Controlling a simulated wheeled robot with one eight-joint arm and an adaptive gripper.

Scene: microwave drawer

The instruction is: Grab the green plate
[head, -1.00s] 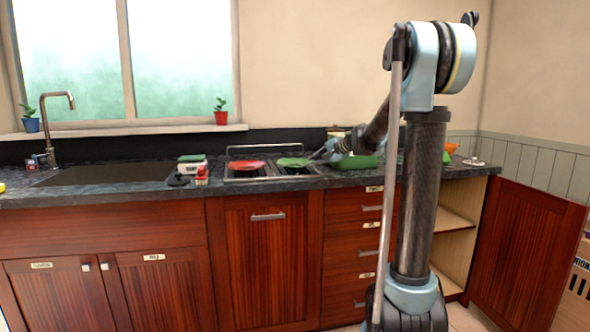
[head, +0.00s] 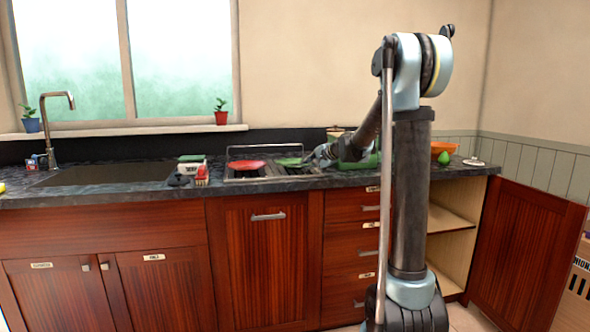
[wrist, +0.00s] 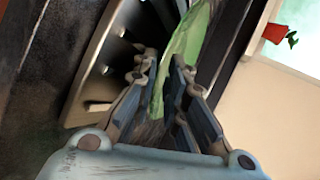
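The green plate (head: 290,161) is on the right part of the dish rack on the counter in the head view. In the wrist view the plate (wrist: 188,42) shows as a green, steeply tilted shape just beyond and between the fingertips. My gripper (wrist: 166,66) has a gap between its fingers, with the plate's near edge seen in that gap. I cannot tell whether the fingers touch it. In the head view my gripper (head: 308,160) is at the plate's right side and hides part of it.
A red plate (head: 249,165) lies on the same rack (head: 240,175), left of the green plate. A metal slotted part (wrist: 100,75) is close to the left finger in the wrist view. A green box (head: 364,162), a green pear (head: 443,158) and an orange bowl (head: 446,147) are farther right.

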